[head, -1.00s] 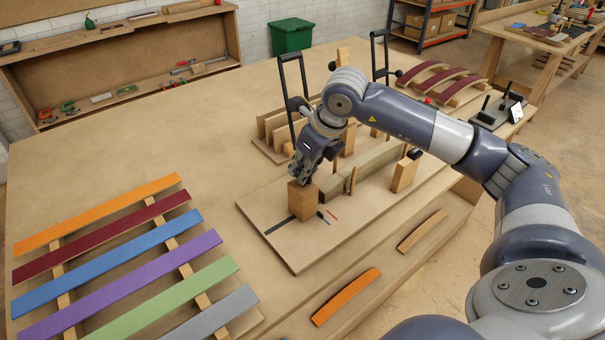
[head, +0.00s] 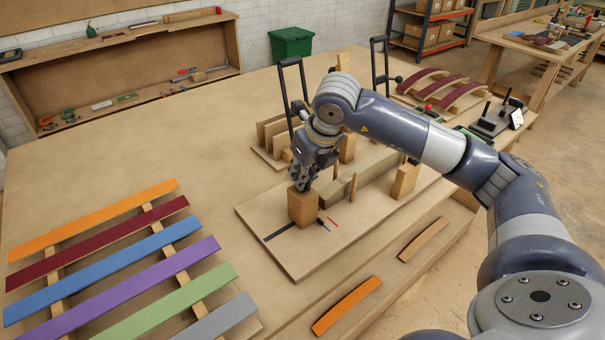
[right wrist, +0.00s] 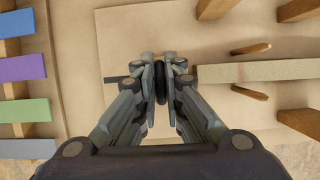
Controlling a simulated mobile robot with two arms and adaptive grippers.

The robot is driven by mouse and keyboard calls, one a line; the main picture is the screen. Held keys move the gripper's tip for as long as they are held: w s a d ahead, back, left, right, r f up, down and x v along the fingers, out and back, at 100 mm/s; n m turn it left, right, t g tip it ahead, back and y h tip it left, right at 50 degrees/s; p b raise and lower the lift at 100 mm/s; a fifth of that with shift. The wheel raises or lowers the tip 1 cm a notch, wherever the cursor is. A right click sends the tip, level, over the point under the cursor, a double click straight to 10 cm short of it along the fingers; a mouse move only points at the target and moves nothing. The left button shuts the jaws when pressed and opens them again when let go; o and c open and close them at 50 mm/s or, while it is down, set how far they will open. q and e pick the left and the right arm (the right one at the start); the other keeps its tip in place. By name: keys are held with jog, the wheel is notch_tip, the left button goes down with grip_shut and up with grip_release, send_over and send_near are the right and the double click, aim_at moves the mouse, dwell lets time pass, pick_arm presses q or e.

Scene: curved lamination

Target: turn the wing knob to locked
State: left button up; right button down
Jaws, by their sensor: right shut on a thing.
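The upright wooden block (head: 303,209) stands on the pale board (head: 298,262). My right gripper (head: 304,183) is directly above its top, pointing down. In the right wrist view the gripper (right wrist: 161,83) is shut on a dark upright piece, which appears to be the wing knob (right wrist: 161,80). The fingers hide most of it, and in the head view the gripper hides it. I cannot tell the knob's exact angle. My left gripper is not in view.
A long laminated strip (head: 364,180) runs behind the block, with pegs and another wooden block (head: 405,181). Coloured slats (head: 120,265) lie at left, an orange strip (head: 347,305) in front. The table's left middle is clear.

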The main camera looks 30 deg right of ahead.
jog(key=c, duration=1.7)
grip_release()
jog(key=v, duration=1.2)
jog(key=shift+w, duration=0.1)
